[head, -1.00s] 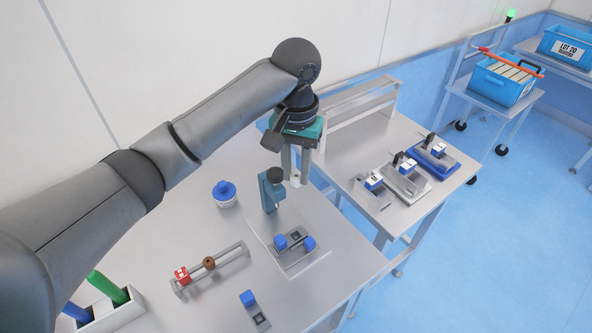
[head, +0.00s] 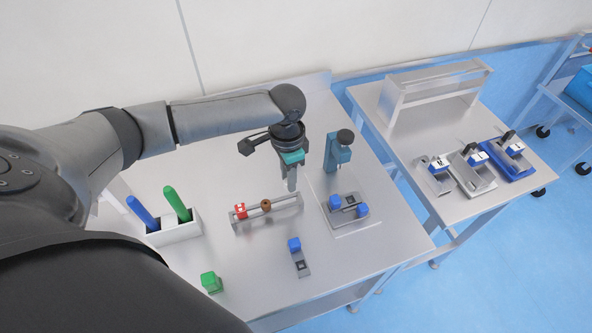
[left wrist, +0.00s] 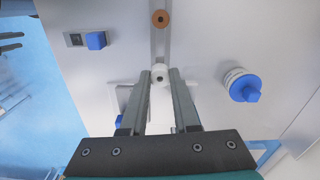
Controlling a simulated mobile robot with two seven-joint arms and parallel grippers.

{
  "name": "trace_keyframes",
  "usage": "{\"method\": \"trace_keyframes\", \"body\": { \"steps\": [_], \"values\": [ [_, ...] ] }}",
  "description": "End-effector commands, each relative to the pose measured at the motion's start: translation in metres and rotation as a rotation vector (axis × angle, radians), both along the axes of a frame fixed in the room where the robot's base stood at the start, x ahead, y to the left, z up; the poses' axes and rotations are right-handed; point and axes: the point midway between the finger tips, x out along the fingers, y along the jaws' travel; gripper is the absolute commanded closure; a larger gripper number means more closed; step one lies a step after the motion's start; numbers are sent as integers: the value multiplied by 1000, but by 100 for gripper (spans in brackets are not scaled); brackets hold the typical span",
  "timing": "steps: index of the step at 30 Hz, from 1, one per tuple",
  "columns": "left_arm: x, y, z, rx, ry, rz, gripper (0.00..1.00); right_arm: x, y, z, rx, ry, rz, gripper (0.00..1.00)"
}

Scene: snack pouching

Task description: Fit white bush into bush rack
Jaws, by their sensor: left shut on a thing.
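The bush rack (head: 284,213) is a grey rail on the near table. It holds a red bush (head: 240,211) at its left end and a brown bush (head: 266,205) near its middle. My left gripper (head: 291,187) points down over the rack's right end. In the left wrist view its fingers are shut on the white bush (left wrist: 160,74), a small ring with a dark hole. The white bush lines up with the rail (left wrist: 160,42), beyond which the brown bush (left wrist: 160,18) shows. I cannot tell whether it touches the rack. The head view hides it. My right gripper is out of view.
A teal press (head: 339,150) and a plate with blue blocks (head: 348,206) stand right of the rack. A tray (head: 175,233) with blue and green handles is left. A blue-lidded jar (left wrist: 243,86) shows in the left wrist view. A grey-and-blue piece (head: 299,262) lies in front.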

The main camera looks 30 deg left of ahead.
Motion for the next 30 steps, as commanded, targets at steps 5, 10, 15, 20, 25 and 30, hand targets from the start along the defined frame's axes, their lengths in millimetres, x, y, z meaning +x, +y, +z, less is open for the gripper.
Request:
{"method": "trace_keyframes", "body": {
  "steps": [5, 10, 15, 20, 25, 30],
  "values": [
    [0, 0, 1, 0, 0, 1, 100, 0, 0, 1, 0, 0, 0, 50],
    [0, 0, 3, 1, -1, 3, 100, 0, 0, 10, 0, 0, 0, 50],
    [0, 0, -13, 0, 1, 2, 100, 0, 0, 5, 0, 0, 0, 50],
    [0, 0, -27, 0, 0, 3, 100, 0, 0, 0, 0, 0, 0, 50],
    [0, 0, -37, 0, 0, 2, 100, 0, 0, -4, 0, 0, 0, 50],
    [0, 0, -41, 0, 0, 2, 100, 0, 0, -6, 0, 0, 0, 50]
  ]
}}
